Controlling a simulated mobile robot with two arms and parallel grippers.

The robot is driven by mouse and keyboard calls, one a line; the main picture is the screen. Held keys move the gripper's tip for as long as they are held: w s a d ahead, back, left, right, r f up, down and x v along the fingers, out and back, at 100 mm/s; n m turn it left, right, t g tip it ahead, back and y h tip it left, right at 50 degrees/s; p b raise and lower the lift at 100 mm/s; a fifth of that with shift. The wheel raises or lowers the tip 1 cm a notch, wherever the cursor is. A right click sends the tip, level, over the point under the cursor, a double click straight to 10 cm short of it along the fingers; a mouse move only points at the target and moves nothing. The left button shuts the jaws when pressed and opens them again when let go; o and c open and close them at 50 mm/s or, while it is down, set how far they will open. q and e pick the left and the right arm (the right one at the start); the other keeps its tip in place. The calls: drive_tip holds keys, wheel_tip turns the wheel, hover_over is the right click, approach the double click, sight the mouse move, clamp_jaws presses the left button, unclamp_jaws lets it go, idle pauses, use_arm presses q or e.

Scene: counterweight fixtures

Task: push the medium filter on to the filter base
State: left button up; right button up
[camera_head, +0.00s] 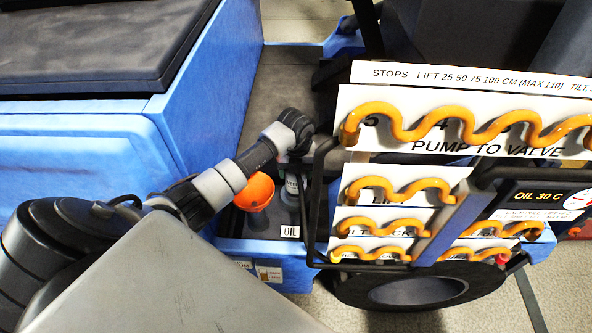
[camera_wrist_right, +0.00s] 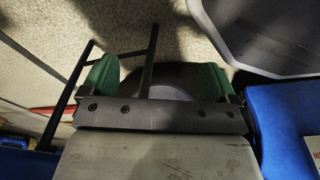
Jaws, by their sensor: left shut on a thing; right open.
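My left gripper (camera_head: 293,160) reaches down over the dark recess of the blue machine, its fingers mostly hidden by the wrist and black frame. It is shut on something. A small grey cylinder with a pale band (camera_head: 291,190) stands just below it and looks like the medium filter. I cannot tell its size or whether it sits fully on a base; the filter base is hidden. My right gripper (camera_wrist_right: 155,80) shows in the right wrist view with its two green fingertips wide apart and nothing between them.
An orange funnel-like cup (camera_head: 255,191) stands close left of the cylinder. A black tube frame (camera_head: 316,200) and panels with orange wavy hoses (camera_head: 400,186) stand to the right. A black wheel (camera_head: 350,291) is below.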

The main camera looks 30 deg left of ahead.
use_arm(q)
drive_tip(key=shift+f, duration=0.15)
drive_tip(key=shift+f+b, duration=0.25)
drive_tip(key=shift+b, duration=0.05)
drive_tip(key=shift+f, duration=0.15)
use_arm(e)
drive_tip(key=shift+w+a+r, duration=0.25)
drive_tip(key=shift+w+r, duration=0.2)
drive_tip(key=shift+r, duration=0.2)
use_arm(q)
drive_tip(key=shift+s+f, duration=0.1)
drive_tip(key=shift+f, duration=0.05)
drive_tip(key=o, duration=1.2)
drive_tip(key=shift+c, duration=0.2)
use_arm(e)
drive_tip(key=shift+d, duration=0.1)
drive_tip(key=shift+w+r, duration=0.1)
